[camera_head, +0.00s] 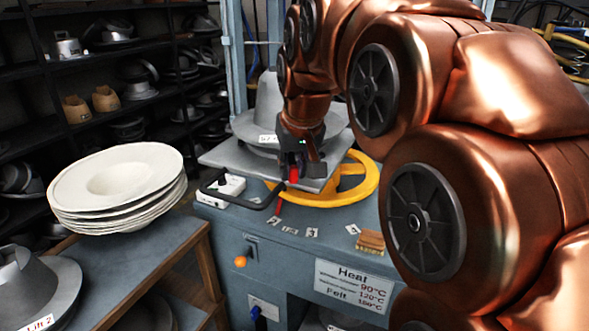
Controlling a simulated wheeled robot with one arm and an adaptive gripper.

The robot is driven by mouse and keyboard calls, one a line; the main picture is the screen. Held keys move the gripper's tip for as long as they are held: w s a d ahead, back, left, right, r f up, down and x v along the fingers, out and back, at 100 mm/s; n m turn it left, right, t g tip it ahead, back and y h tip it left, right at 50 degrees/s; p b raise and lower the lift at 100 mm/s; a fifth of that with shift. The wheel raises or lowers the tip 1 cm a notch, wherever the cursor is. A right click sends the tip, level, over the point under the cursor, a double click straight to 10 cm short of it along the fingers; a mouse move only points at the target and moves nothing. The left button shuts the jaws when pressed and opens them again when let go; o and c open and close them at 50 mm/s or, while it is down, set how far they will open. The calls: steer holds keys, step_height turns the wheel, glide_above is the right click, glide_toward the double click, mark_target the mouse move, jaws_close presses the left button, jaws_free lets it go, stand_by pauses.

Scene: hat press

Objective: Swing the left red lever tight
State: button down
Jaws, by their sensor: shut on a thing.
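My gripper (300,169) is at the front edge of the press's grey plate (228,158), pointing down. Its fingers are shut on a red lever (293,174), and only a small red part shows between them. A thin red piece (279,204) shows just below the plate, near the black handle; I cannot tell whether it belongs to the same lever. The lever's pivot is hidden by the gripper and plate. A second red lever is not clearly visible.
A yellow handwheel (362,182) lies right of the gripper, under the plate. A black handle with a white block (229,185) is on the left. A grey hat mould (268,100) stands behind. White felt hats (120,180) are stacked on the side table (160,255). My arm covers the right side.

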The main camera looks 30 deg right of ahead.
stand_by(0.3)
steer(key=c, duration=1)
jaws_free()
steer(key=shift+c, duration=0.2)
steer(key=shift+r, duration=0.15)
steer(key=v, duration=1.1)
steer(key=shift+s+a+r, duration=0.2)
steer(key=shift+s+r, duration=0.05)
steer(key=shift+r, duration=0.1)
steer(key=s+a+f+n+g+p, duration=0.1)
steer(key=s+a+f, duration=0.3)
steer(key=f, duration=0.5)
steer(key=s+a+f+n+g+p, duration=0.1)
steer(key=s+a+f+g, duration=0.2)
steer(key=s+f, duration=0.5)
steer(key=s+a+f+n+g+y+p, duration=0.1)
steer(key=s+a+f, duration=0.4)
steer(key=f, duration=0.6)
steer(key=shift+s+g, duration=0.5)
steer(key=shift+s, duration=0.25)
